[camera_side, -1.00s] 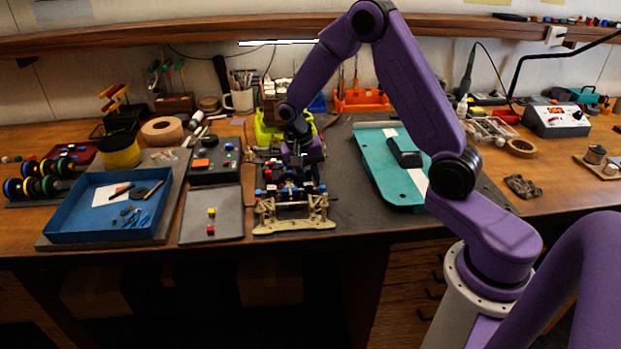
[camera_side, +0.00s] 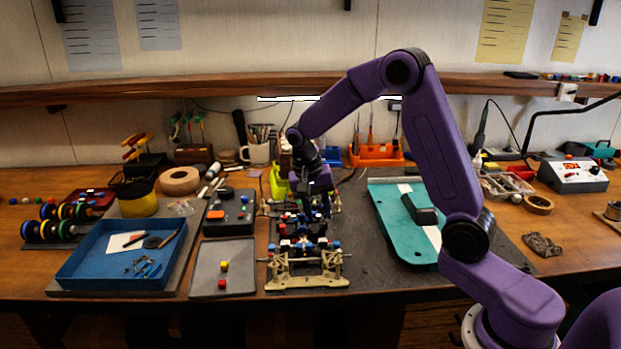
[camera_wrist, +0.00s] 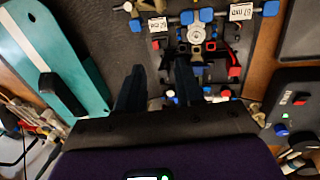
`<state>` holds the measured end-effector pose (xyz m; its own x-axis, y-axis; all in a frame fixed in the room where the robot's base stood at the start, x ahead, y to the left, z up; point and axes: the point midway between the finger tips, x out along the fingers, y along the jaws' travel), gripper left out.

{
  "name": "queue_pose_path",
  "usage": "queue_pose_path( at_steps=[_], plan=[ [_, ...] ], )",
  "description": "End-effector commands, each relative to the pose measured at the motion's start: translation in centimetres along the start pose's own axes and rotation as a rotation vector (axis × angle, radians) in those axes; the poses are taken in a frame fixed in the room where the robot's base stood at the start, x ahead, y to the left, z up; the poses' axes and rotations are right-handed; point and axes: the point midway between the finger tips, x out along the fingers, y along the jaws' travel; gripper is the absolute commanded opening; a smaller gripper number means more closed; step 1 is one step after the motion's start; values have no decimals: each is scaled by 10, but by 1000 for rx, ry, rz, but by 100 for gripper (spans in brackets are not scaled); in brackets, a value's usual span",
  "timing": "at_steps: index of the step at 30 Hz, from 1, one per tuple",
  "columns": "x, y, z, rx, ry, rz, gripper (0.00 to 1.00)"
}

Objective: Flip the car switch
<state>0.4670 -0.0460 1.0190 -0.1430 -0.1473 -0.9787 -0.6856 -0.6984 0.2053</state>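The car (camera_side: 306,282) is an open chassis with a beige front bumper, and blue, red and white parts, on the dark mat. It shows upside down in the wrist view, with a blue-and-grey part (camera_wrist: 195,33) in its middle. My gripper (camera_side: 322,208) is above the rear half of the car in the side view. In the wrist view, my gripper (camera_wrist: 159,66) has its two dark fingers apart with nothing between them. I cannot single out the switch; a small red part (camera_wrist: 234,72) sits beside the black parts. The fingers hide some of the car.
A teal board (camera_side: 390,207) with a black block lies right of the car. A grey tray (camera_side: 222,282) and a black control box (camera_side: 229,222) are to the left, beyond them a blue tray (camera_side: 80,270). An orange holder (camera_side: 376,158) stands behind. Bare mat lies between car and board.

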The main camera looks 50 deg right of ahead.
Motion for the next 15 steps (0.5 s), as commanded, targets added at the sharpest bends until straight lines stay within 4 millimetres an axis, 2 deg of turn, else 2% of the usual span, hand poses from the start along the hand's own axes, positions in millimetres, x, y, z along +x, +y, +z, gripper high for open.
queue_pose_path(
  at_steps=[1, 6, 12, 15],
  plan=[
    [-12, -1, 0, -1, 4, -5, 36],
    [-48, -1, 0, 0, 3, -5, 36],
    [-81, -1, 0, -1, 1, -3, 36],
    [-91, -1, 0, -2, 1, -2, 36]
  ],
)
